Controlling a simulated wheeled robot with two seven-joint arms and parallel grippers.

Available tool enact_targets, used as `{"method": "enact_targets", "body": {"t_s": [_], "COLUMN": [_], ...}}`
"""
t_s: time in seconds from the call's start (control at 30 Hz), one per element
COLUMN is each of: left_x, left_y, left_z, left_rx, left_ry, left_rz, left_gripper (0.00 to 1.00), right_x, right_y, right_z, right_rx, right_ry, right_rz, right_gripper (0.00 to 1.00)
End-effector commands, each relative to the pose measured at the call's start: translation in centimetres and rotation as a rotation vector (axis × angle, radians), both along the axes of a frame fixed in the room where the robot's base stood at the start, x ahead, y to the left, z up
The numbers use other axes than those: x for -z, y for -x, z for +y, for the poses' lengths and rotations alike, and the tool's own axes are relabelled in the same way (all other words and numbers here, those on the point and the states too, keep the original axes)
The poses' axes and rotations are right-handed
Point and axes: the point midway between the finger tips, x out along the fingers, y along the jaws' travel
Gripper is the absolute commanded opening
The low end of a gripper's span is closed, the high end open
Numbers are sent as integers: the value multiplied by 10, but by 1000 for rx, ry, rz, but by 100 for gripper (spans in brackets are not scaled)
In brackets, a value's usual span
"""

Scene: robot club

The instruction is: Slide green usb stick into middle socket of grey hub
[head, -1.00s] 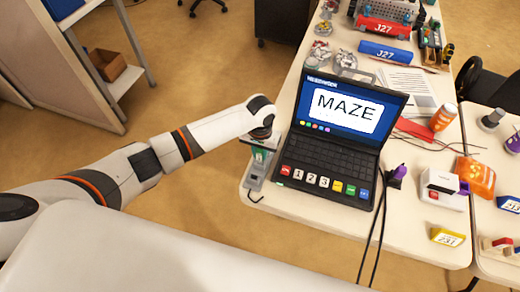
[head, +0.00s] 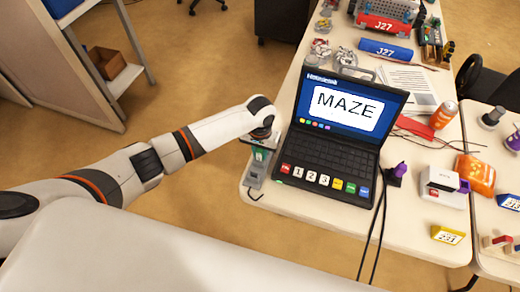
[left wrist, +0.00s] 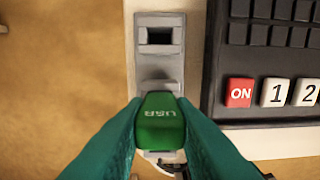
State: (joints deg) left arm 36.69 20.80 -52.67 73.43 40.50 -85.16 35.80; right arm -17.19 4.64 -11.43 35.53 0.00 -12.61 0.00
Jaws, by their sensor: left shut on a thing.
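The grey hub (head: 254,178) lies at the table's near left edge, just left of the laptop. In the left wrist view the hub (left wrist: 160,64) shows an empty dark socket (left wrist: 159,36) at its far end. My left gripper (left wrist: 158,122) is shut on the green USB stick (left wrist: 161,133), one teal finger on each side. The stick is over the hub and covers part of it. Its front end and the socket beneath are hidden, so I cannot tell whether it is inside. In the head view the left gripper (head: 261,143) is above the hub. My right gripper is not in view.
The laptop (head: 330,150) stands open close to the right of the hub. A cable (head: 255,197) hangs near the table corner. A purple-topped object (head: 396,173) and a white box (head: 443,187) stand farther right. Floor is open left of the table.

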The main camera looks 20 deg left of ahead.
Motion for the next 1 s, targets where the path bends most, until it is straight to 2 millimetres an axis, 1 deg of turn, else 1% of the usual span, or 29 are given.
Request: {"method": "enact_targets", "body": {"t_s": [0.17, 0.43, 0.47, 0.5, 0.6, 0.77, 0.8, 0.87, 0.9, 1.0], "left_x": [4, 4, 4, 4, 4, 4, 4, 4, 4, 4], "left_y": [0, 0, 0, 0, 0, 0, 0, 0, 0, 0], "left_z": [0, 0, 0, 0, 0, 0, 0, 0, 0, 0], "left_rx": [0, -1, -1, 0, 0, 0, 0, 0, 0, 0], "left_ry": [0, -1, -1, 0, 0, 0, -1, 0, -1, -1], "left_rz": [0, 0, 0, 0, 0, 0, 0, 0, 0, 0], "left_gripper": [1, 1, 28, 34, 48, 48, 50, 60, 66, 67], "right_x": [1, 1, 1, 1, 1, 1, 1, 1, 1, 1], "right_y": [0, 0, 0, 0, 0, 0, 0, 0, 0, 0], "right_z": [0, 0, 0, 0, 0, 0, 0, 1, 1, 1], "right_rx": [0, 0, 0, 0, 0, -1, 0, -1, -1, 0], "right_ry": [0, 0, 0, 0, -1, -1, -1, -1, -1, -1], "right_rz": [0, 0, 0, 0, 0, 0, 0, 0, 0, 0], "right_gripper": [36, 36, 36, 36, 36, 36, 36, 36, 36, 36]}}
